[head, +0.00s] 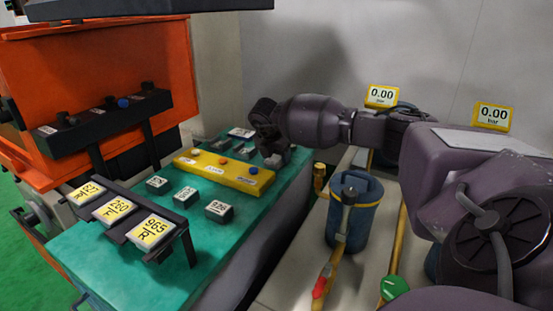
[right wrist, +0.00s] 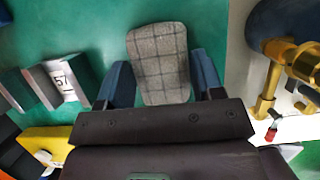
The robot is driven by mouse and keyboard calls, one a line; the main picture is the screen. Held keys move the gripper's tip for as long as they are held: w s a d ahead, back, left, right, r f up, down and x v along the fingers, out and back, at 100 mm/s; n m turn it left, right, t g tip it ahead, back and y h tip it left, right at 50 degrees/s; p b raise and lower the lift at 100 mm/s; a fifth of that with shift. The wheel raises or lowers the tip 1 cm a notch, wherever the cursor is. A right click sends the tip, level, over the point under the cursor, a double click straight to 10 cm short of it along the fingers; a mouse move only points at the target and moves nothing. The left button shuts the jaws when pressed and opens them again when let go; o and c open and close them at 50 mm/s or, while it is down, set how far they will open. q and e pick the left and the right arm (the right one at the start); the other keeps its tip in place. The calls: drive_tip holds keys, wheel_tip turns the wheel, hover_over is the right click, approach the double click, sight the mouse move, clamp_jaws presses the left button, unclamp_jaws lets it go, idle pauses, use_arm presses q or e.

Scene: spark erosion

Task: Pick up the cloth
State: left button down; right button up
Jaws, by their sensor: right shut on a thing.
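The cloth (right wrist: 160,52) is grey with a dark check pattern and shows in the right wrist view, between the two blue fingers of my right gripper (right wrist: 163,80). The gripper is shut on it, with a finger along each side. Beneath it lies the green top of a bench. In the head view my right gripper (head: 270,146) is low over the far end of that green top (head: 105,262); the cloth is mostly hidden there by the gripper. My left gripper is not in view.
A yellow bar with buttons (head: 224,172) and several small grey labelled blocks (head: 186,196) are near the gripper. A rack of yellow displays (head: 112,210) stands at the front. Right of the bench are a blue canister (head: 357,215) and yellow pipes. An orange machine (head: 75,85) stands left.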

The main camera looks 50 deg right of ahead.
sight(276, 157)
drive_tip(key=shift+r, duration=0.1)
wheel_tip(276, 157, up, 20)
drive_tip(key=p, duration=0.2)
idle(0.3)
